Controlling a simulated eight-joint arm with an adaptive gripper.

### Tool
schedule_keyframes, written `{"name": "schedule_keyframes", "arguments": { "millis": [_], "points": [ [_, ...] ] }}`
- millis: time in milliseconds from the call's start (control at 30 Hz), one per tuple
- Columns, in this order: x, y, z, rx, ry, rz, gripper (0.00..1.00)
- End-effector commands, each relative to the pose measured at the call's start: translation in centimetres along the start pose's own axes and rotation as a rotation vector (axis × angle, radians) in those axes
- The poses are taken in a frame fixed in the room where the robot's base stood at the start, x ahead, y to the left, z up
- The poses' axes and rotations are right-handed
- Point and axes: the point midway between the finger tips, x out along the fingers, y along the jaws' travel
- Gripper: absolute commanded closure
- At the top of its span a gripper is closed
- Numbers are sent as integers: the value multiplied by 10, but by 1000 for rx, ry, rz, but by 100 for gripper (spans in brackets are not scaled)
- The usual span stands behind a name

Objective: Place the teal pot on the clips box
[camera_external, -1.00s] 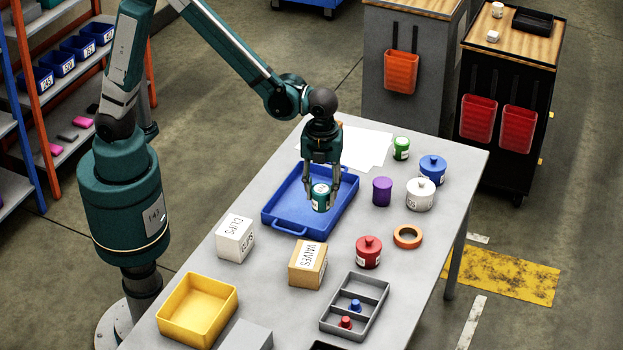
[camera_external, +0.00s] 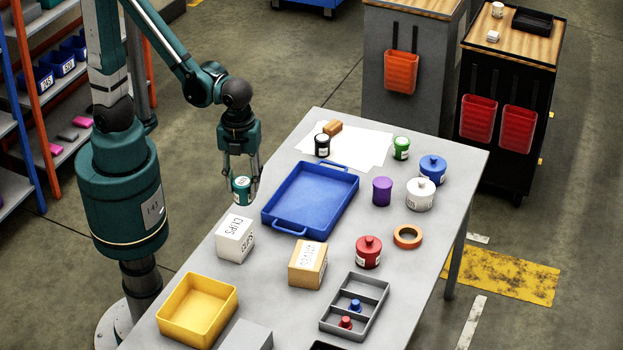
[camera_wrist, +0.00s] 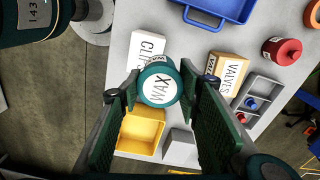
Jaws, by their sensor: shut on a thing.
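The teal pot (camera_external: 241,190) is held between the fingers of my gripper (camera_external: 241,185). It is upright, and its white top reads "WAX" in the wrist view (camera_wrist: 159,85). The white clips box (camera_external: 235,240) stands on the table near its left edge. In the external view the pot appears just above and behind the box, with no contact that I can see. In the wrist view the pot covers part of the clips box (camera_wrist: 148,48). My gripper is shut on the pot.
The empty blue tray (camera_external: 312,198) lies right of my gripper. The valves box (camera_external: 307,265) and yellow bin (camera_external: 197,310) stand near the clips box. A red pot (camera_external: 368,252), grey divided tray (camera_external: 355,305) and several other pots stand farther right.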

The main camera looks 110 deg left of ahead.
Motion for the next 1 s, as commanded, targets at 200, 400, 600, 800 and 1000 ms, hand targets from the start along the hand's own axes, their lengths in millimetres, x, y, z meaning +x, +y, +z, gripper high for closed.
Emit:
{"name": "schedule_keyframes", "arguments": {
  "millis": [200,400,600,800,1000],
  "points": [
    [-3,28,-3,-2,0,0,80],
    [-3,37,-4,-4,0,0,80],
    [-3,37,-4,-4,0,0,80],
    [-2,36,-4,-4,0,0,80],
    [11,36,-4,-4,0,0,80]
  ]
}}
